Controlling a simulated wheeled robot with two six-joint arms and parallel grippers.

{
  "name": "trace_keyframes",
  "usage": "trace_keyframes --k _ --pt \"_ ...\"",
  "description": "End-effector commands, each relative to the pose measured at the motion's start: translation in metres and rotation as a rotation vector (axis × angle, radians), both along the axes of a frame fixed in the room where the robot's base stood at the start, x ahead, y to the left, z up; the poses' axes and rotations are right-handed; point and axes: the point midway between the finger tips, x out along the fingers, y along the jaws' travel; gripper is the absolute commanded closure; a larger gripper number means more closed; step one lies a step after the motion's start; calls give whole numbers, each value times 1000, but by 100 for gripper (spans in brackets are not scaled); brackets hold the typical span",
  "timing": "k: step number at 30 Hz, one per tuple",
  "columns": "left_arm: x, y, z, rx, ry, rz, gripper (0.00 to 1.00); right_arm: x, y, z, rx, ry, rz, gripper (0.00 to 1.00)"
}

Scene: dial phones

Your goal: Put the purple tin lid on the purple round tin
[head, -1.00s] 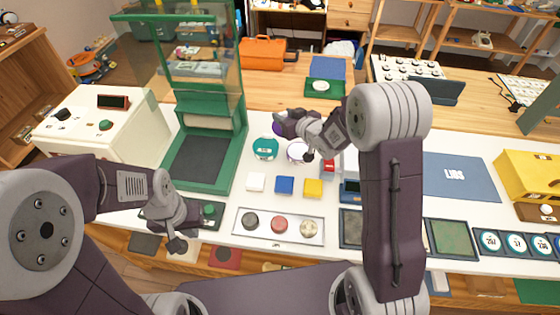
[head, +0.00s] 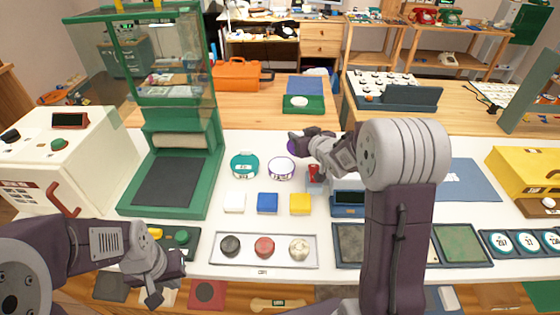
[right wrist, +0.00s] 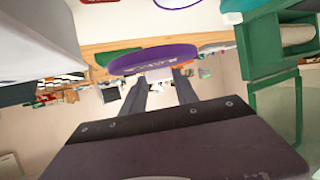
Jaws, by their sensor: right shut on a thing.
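The purple tin lid (head: 293,146) is held by my right gripper (head: 297,137) just behind and to the right of the purple round tin in the head view. In the right wrist view the lid (right wrist: 152,60) is a flat purple disc between the fingertips (right wrist: 160,76). The purple round tin (head: 281,168) stands on the white table, pale inside with a purple rim; part of its rim shows at the top of the right wrist view (right wrist: 176,4). The lid is apart from the tin. My left gripper (head: 153,296) hangs at the lower left; its fingers are unclear.
A teal round tin (head: 244,165) stands just left of the purple one. White, blue and yellow blocks (head: 267,203) lie in front, then a tray (head: 307,260) with several round pieces. A green frame (head: 212,150) stands left. A red-handled item (head: 314,173) is close on the right.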

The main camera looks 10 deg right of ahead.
Motion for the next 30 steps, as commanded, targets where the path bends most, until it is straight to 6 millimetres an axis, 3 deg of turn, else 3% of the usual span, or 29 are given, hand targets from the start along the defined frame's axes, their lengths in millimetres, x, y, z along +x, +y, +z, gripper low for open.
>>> trace_keyframes --k 6,11,17,23,30 --pt "0 0 -16 0 0 0 100 11 43 -28 0 0 5 100" --pt "0 0 -17 0 0 0 100 16 60 -37 0 0 2 100" --pt "0 0 -18 0 0 0 100 17 62 -42 0 0 -1 100" --pt "0 0 -26 0 0 0 100 17 62 -77 0 2 0 100" --pt "0 0 -25 0 0 0 100 17 62 -78 -1 -2 0 100"
